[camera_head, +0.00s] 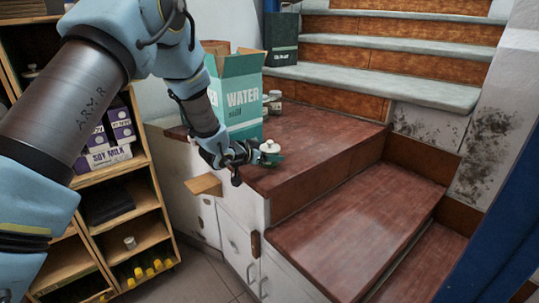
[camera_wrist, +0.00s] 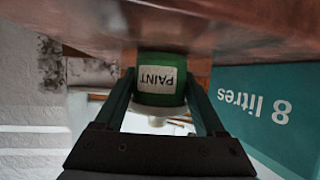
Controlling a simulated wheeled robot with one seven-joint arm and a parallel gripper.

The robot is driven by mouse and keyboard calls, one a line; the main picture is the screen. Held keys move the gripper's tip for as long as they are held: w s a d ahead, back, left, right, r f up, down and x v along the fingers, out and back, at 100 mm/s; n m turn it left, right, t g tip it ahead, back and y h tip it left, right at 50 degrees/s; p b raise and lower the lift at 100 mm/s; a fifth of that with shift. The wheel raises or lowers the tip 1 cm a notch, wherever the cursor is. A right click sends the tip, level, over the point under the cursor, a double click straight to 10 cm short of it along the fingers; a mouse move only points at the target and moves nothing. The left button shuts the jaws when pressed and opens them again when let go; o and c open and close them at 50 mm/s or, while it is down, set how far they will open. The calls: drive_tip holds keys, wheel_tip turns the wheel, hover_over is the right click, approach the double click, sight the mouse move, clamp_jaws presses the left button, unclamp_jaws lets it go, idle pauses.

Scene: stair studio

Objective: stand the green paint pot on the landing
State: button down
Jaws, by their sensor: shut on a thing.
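The green paint pot (camera_head: 273,159) has a pale lid and a white label reading PAINT. My gripper (camera_head: 258,155) is shut on it from the left, above the near-left part of the red-brown landing (camera_head: 335,130). In the wrist view the picture is upside down, and the pot (camera_wrist: 160,62) sits between my two fingers (camera_wrist: 160,85), with its base close to the landing's surface (camera_wrist: 250,35). The pot looks upright. I cannot tell whether its base touches the landing.
A teal WATER carton (camera_head: 238,95) stands on the landing behind my gripper, with small jars (camera_head: 274,101) beside it. A dark green bag (camera_head: 281,40) stands beyond. Wooden shelves (camera_head: 150,205) are at left. The landing's right side is clear.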

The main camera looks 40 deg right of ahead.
drive_tip(key=shift+f, duration=0.15)
unclamp_jaws()
